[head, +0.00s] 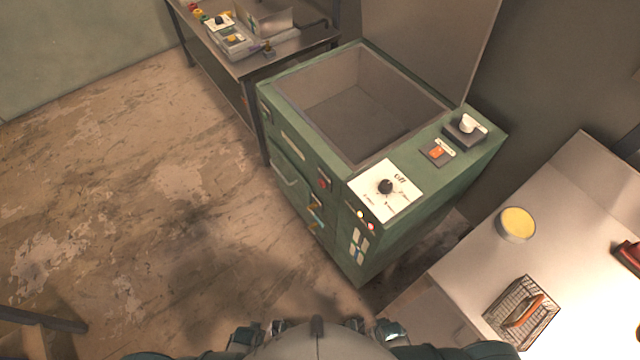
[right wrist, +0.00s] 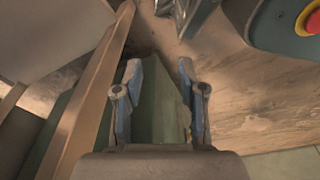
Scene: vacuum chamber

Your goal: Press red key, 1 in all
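A green vacuum chamber (head: 400,240) with its lid raised stands in the middle of the head view. An orange-red key (head: 437,153) in a dark square frame sits on its top right panel, with a small white label beside it. A smaller red control (head: 323,181) is on the front face; I cannot tell its exact shape. My right gripper (right wrist: 160,88) is open in the right wrist view, its two blue-grey fingers apart with nothing held between them. A green surface shows behind the fingers; contact is not visible.
A black knob (head: 386,186) on a white plate and a white-topped switch (head: 467,125) flank the key. A light table (head: 460,265) at right holds a yellow-topped round tin (head: 517,224) and wire basket (head: 522,312). A metal bench (head: 238,68) stands behind. Floor at left is clear.

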